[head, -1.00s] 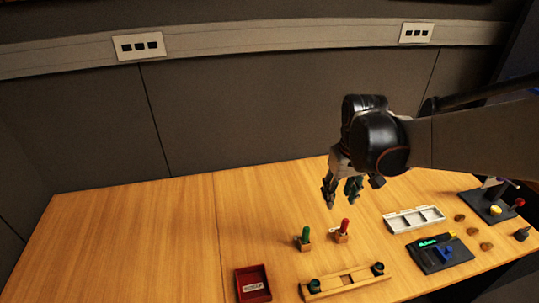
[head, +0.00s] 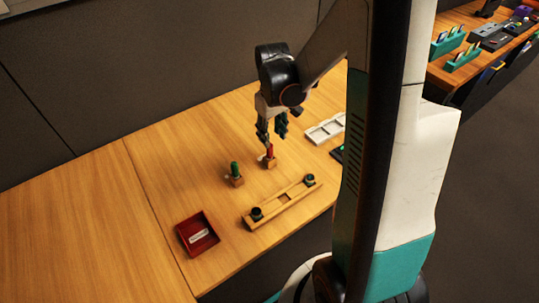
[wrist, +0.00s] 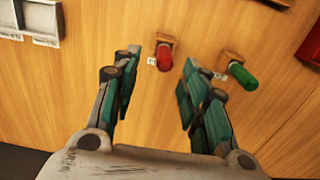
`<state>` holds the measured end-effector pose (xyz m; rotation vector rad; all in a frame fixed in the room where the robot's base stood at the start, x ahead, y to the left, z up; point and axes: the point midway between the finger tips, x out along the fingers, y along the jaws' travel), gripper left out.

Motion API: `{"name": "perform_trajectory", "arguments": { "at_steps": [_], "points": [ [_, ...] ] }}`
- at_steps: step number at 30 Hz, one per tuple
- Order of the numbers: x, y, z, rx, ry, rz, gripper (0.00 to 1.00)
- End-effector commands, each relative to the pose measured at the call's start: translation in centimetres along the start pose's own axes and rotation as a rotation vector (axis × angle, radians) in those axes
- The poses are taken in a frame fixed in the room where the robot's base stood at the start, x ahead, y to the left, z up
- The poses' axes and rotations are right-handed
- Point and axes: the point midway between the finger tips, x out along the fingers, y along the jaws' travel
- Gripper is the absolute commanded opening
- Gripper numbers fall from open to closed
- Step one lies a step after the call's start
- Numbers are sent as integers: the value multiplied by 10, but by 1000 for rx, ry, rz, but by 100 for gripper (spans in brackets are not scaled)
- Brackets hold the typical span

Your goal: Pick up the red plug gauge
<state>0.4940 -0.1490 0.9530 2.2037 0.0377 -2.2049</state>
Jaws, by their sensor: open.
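The red plug gauge (head: 270,151) stands upright in a small wooden block (head: 269,163) on the table. In the wrist view the red plug gauge (wrist: 165,57) lies between and just beyond my fingertips, nearer the left finger. My gripper (head: 270,137) points down above it in the head view, and its fingers are apart with nothing between them. In the wrist view my gripper (wrist: 162,70) shows two spread teal fingers. I cannot tell the exact height gap between the fingertips and the gauge.
A green plug gauge (head: 235,168) in its own block stands close by; it also shows right of my fingers in the wrist view (wrist: 243,76). A wooden rail fixture (head: 283,203) and a red tray (head: 186,235) are nearer the front. A white compartment tray (head: 325,129) is behind right.

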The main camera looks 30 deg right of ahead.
Motion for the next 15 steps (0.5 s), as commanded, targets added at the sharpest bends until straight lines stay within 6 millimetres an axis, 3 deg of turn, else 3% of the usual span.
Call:
{"name": "perform_trajectory", "arguments": {
  "at_steps": [7,15],
  "points": [
    [15,-2,-1,-1,0,0,40],
    [53,-7,-2,0,0,0,40]
  ]
}}
